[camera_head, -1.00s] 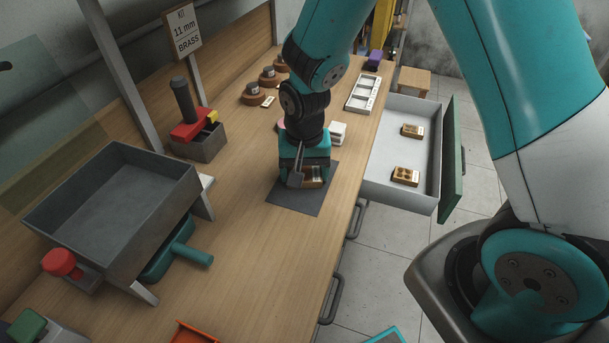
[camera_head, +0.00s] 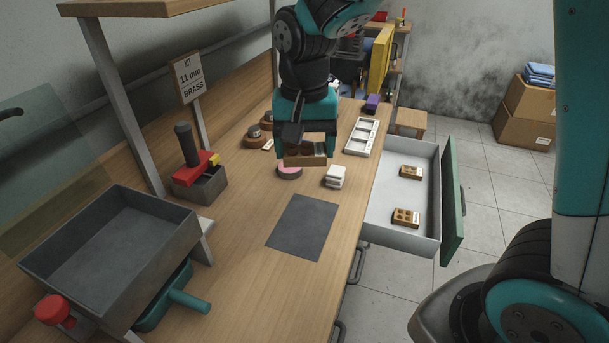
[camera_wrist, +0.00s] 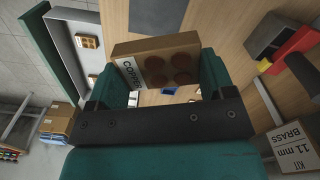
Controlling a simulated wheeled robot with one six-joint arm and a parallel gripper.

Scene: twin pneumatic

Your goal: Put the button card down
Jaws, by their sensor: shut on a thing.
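My gripper (camera_head: 305,150) is shut on a brown button card (camera_head: 304,161) and holds it in the air above the workbench. In the wrist view the card (camera_wrist: 160,62) sits between the fingers, with several dark copper-brown round buttons and a white label reading "COPPER", partly cut off. The dark grey mat (camera_head: 303,228) on the bench is bare. An open drawer (camera_head: 392,226) at the right holds two similar cards, one nearer (camera_head: 405,217) and one farther (camera_head: 411,172).
A sign (camera_head: 188,80) reads "KIT 11 mm BRASS". A red-topped press (camera_head: 196,172) and a grey tray (camera_head: 112,242) stand at the left. A white slotted rack (camera_head: 362,136), a white block (camera_head: 335,176) and a pink round thing (camera_head: 290,171) lie around the gripper.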

